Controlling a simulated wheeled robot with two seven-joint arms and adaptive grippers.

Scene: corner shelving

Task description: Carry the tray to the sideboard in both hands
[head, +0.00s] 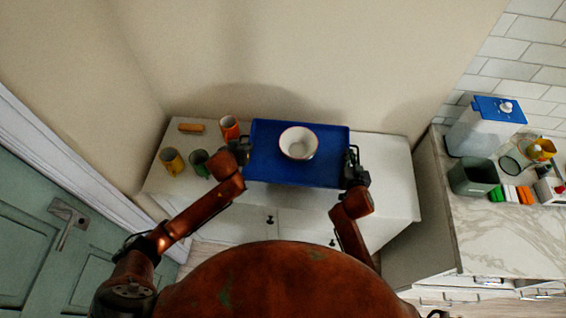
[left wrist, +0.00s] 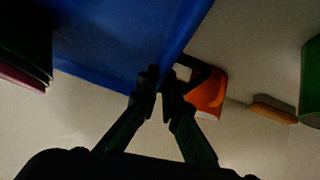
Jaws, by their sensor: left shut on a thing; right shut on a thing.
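The blue tray (head: 265,170) is over the white sideboard (head: 392,165) in the head view, and I cannot tell whether it touches the top. A white bowl with a dark rim (head: 298,143) stands on the tray. My left gripper (head: 243,150) is shut on the tray's left edge. My right gripper (head: 353,165) is shut on its right edge. In the left wrist view the left fingers (left wrist: 160,88) meet at the edge of the blue tray (left wrist: 110,40); the exact contact is dark.
An orange mug (head: 229,128), a green mug (head: 200,162), a yellow mug (head: 172,161) and an orange-brown block (head: 191,128) are on the sideboard's left part. A marble counter (head: 480,230) with containers stands at right. A green door (head: 40,240) is at left.

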